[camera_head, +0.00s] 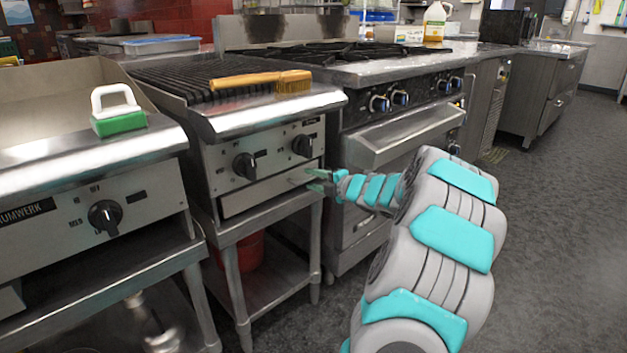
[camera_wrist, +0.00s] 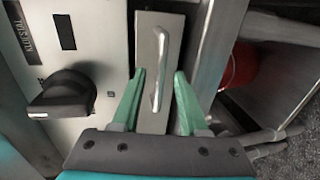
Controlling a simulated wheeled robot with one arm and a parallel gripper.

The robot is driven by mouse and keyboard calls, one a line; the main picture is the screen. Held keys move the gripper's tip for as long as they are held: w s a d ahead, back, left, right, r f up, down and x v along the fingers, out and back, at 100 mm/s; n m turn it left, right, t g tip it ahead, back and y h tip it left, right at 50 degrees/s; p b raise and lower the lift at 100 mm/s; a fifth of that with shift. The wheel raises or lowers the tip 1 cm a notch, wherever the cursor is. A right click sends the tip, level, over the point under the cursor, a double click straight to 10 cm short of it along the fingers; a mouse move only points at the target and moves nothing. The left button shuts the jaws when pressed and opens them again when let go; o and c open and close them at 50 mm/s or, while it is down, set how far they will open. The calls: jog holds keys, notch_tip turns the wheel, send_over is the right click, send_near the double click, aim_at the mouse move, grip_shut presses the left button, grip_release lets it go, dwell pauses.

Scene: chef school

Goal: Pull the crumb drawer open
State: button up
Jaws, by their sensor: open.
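The crumb drawer (camera_head: 262,190) is the flat metal front low on the charbroiler, under its two black knobs. It looks closed in the head view. In the wrist view the drawer front (camera_wrist: 149,32) shows as a narrow panel with a bar handle (camera_wrist: 160,70). My gripper (camera_head: 318,181) is at the right part of the drawer front. In the wrist view my gripper (camera_wrist: 160,75) is open, with one green finger on each side of the handle. The fingers appear apart from the handle. In the head view the gripper partly hides the handle.
The charbroiler (camera_head: 305,101) has a wooden brush (camera_head: 245,80) on top. A griddle (camera_head: 80,210) with a green-and-white scrubber (camera_head: 118,112) stands to the left, and a range (camera_head: 400,145) to the right. A red bucket (camera_head: 250,250) is below. Floor at right is clear.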

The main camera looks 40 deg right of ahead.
jog(key=shift+c, duration=0.3)
grip_shut()
dwell(1.1)
